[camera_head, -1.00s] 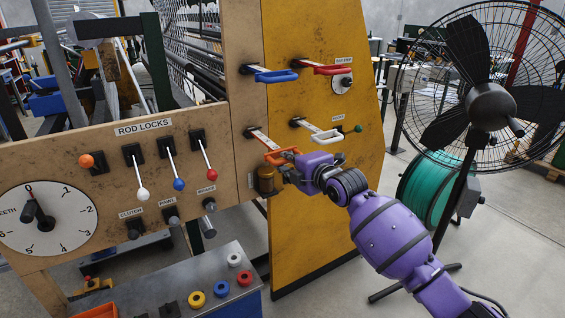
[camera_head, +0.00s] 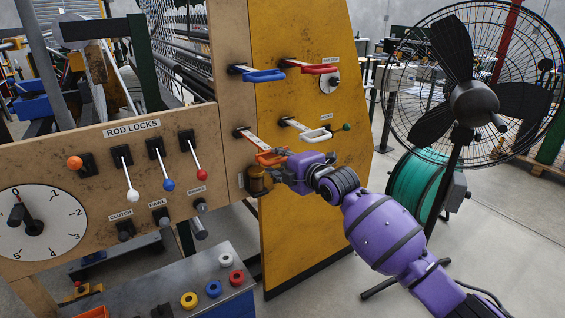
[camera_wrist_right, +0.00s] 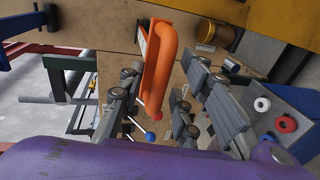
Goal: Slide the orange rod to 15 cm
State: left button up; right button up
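The orange rod's handle (camera_head: 268,158) sticks out of the lower left slot of the yellow panel. My right gripper (camera_head: 282,172) is at that handle. In the right wrist view the orange handle (camera_wrist_right: 160,65) lies between the spread grey fingers of my right gripper (camera_wrist_right: 152,108), with small gaps on both sides. I see no firm contact. The scale by the orange slot is too small to read. On the wooden board, the orange-knobbed rod lock (camera_head: 75,163) points outward, while the white, blue and red-knobbed levers hang down. My left gripper is not in view.
Blue (camera_head: 264,75), red (camera_head: 318,68) and white (camera_head: 316,134) handles stick out nearby. A brass-coloured cylinder (camera_head: 256,184) sits just below the orange handle. A dial (camera_head: 36,222) is at left, a button console (camera_head: 205,290) below, and a fan (camera_head: 475,103) at right.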

jog(key=v, duration=1.2)
